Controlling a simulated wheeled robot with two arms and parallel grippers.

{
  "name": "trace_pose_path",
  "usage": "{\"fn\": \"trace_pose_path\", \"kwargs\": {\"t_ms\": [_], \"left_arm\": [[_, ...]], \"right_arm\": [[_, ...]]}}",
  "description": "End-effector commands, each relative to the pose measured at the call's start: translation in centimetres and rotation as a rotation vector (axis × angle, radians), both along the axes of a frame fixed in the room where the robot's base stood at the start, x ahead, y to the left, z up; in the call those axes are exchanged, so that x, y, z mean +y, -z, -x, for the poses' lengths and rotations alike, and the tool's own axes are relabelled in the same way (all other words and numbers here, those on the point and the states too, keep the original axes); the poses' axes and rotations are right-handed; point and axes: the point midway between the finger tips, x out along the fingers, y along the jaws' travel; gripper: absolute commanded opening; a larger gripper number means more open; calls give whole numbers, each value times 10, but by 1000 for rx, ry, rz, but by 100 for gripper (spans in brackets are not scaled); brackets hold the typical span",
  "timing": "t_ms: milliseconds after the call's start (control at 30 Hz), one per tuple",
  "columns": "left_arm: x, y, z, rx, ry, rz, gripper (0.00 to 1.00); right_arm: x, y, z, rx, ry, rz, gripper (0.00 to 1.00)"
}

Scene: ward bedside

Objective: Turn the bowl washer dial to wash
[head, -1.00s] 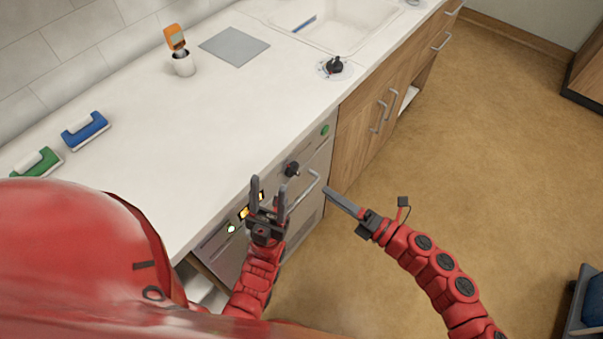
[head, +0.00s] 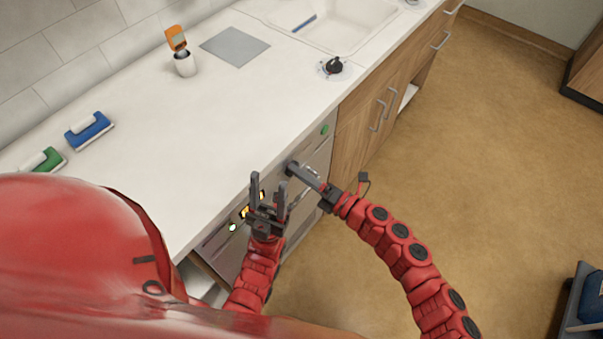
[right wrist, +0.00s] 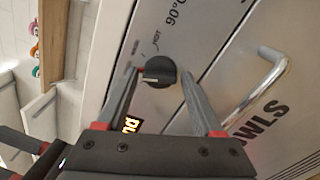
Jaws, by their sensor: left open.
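The bowl washer (head: 312,167) is the steel-fronted unit under the counter; its door reads "OWLS" in the right wrist view. Its black dial (right wrist: 158,72) has a pale pointer line towards the picture's left, and small labels beside it, one reading "HOT". In the head view my right gripper covers the dial. My right gripper (right wrist: 163,70) is open, with one fingertip on each side of the dial; I cannot tell whether they touch it. My left gripper (head: 269,182) is open and empty, in front of the washer's lit display (head: 252,206).
The washer's bar handle (right wrist: 262,85) is close beside my right gripper.

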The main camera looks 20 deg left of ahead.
Motion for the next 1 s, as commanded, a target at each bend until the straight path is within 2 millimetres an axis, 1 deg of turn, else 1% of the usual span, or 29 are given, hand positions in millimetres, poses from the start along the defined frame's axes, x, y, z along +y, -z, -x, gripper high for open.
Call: {"fn": "trace_pose_path", "kwargs": {"t_ms": [33,167,200,267,300,333,367,667,867,1000], "left_arm": [[0,0,0,0,0,0,50],[0,0,0,0,0,0,50],[0,0,0,0,0,0,50],[0,0,0,0,0,0,50],[0,0,0,0,0,0,50],[0,0,0,0,0,0,50],[0,0,0,0,0,0,50],[0,-2,0,0,0,0,50],[0,-6,0,0,0,0,50],[0,-11,0,0,0,0,50]], "right_arm": [[0,0,0,0,0,0,57],[0,0,0,0,0,0,34],[0,0,0,0,0,0,27],[0,0,0,0,1,1,16],[-1,0,0,0,1,1,9],[-1,0,0,0,1,1,3],[-1,0,0,0,1,1,0],[-1,0,0,38,1,-13,0],[-1,0,-1,142,3,-49,0],[-1,-1,-1,245,5,-86,0]]}}
